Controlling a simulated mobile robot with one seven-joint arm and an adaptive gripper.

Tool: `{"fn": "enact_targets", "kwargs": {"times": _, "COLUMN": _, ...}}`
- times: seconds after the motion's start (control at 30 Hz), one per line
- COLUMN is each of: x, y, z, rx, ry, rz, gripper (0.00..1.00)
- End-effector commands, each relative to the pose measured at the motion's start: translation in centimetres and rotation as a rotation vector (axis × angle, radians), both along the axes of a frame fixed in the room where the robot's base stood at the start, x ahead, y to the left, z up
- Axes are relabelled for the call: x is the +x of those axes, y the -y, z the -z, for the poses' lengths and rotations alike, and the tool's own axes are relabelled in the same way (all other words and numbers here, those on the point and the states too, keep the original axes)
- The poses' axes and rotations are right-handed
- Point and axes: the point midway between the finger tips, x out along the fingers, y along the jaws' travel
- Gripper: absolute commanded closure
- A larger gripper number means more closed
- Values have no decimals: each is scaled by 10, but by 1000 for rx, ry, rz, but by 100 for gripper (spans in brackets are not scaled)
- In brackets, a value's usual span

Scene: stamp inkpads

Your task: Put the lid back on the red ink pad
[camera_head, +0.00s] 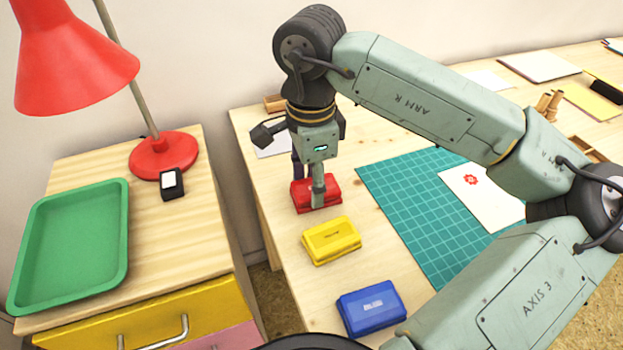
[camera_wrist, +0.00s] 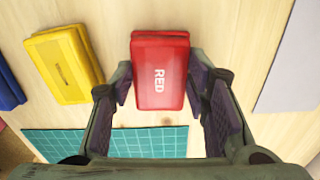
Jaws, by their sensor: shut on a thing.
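The red lid (camera_wrist: 158,85), marked "RED", is between the fingers of my gripper (camera_wrist: 160,92) in the wrist view, one finger at each side. My gripper is shut on the lid. A second red edge, seemingly of the red ink pad's base (camera_wrist: 160,34), shows just beyond the lid's far edge. The lid looks lined up over the base, but whether they touch is unclear. In the head view the red pad and lid (camera_head: 329,194) are at the table's left, partly hidden by my gripper (camera_head: 317,188).
A closed yellow pad (camera_head: 331,240) and a blue pad (camera_head: 371,307) lie nearer on the table. A green cutting mat (camera_head: 400,195) with stamped paper (camera_head: 490,198) is to the right. A green tray (camera_head: 122,235) and red lamp (camera_head: 165,157) stand on the left cabinet.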

Motion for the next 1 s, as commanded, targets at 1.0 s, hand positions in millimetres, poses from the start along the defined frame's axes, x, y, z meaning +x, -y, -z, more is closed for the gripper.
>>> {"fn": "enact_targets", "kwargs": {"times": 1.0, "x": 0, "y": 0, "z": 1, "rx": 0, "ry": 0, "rz": 0, "gripper": 57}}
